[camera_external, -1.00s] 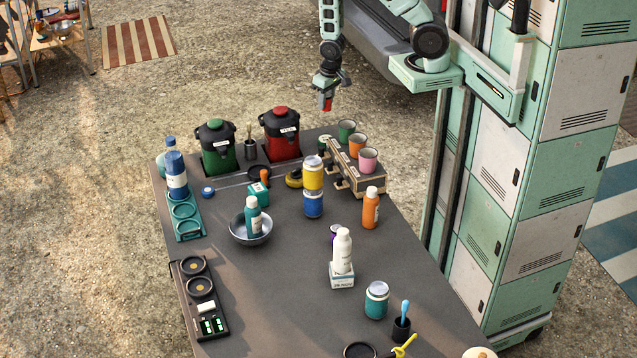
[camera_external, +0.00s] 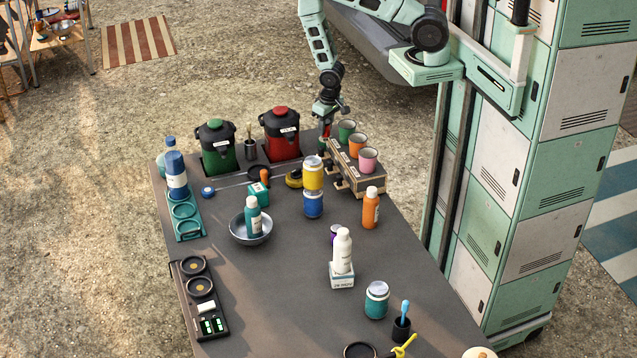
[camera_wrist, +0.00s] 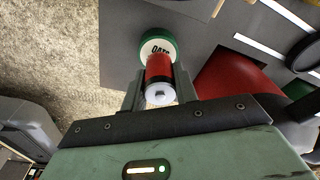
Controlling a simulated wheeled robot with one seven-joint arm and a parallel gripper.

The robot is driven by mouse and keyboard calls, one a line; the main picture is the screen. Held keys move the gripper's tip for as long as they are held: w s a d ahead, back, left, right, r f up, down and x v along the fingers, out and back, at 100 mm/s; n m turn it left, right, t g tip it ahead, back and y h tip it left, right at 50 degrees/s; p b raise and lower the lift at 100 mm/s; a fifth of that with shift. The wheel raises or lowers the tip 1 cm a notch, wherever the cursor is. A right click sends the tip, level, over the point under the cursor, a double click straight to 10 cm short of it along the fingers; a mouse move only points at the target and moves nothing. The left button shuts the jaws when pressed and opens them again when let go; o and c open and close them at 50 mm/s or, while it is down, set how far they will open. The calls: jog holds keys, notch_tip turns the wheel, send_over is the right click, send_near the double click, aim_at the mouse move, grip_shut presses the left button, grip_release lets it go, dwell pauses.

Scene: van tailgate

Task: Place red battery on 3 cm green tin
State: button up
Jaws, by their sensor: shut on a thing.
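The red battery (camera_wrist: 159,71) is held between the fingers of my gripper (camera_wrist: 160,92), its pale end cap towards the wrist camera. In the outside view my gripper (camera_external: 327,122) points down at the far edge of the table, with a bit of red at its tips. The green tin (camera_wrist: 148,42), with a white top lettered "OATS", shows just beyond the battery in the wrist view. The battery overlaps part of the tin's top there. In the outside view the tin (camera_external: 324,145) is just below my gripper. I cannot tell whether battery and tin touch.
A red canister (camera_external: 281,135) stands close on the left of my gripper, with a green canister (camera_external: 216,150) farther left. On the right, a wooden rack (camera_external: 361,178) holds several cups. A yellow tin on a blue tin (camera_external: 313,205) stands in front.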

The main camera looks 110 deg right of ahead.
aim_at(329, 122)
jog(key=shift+f, duration=0.55)
jog(key=shift+f, duration=0.2)
jog(key=o, duration=1.1)
jog(key=shift+c, duration=0.2)
jog(key=shift+r, duration=0.1)
jog(key=r+b, duration=0.1)
jog(key=r, duration=0.3)
jog(key=a+r+b, duration=0.1)
jog(key=r, duration=0.3)
jog(key=r+b, duration=0.1)
jog(key=r, duration=0.3)
jog(key=shift+s+a, duration=0.15)
jog(key=shift+s, duration=0.25)
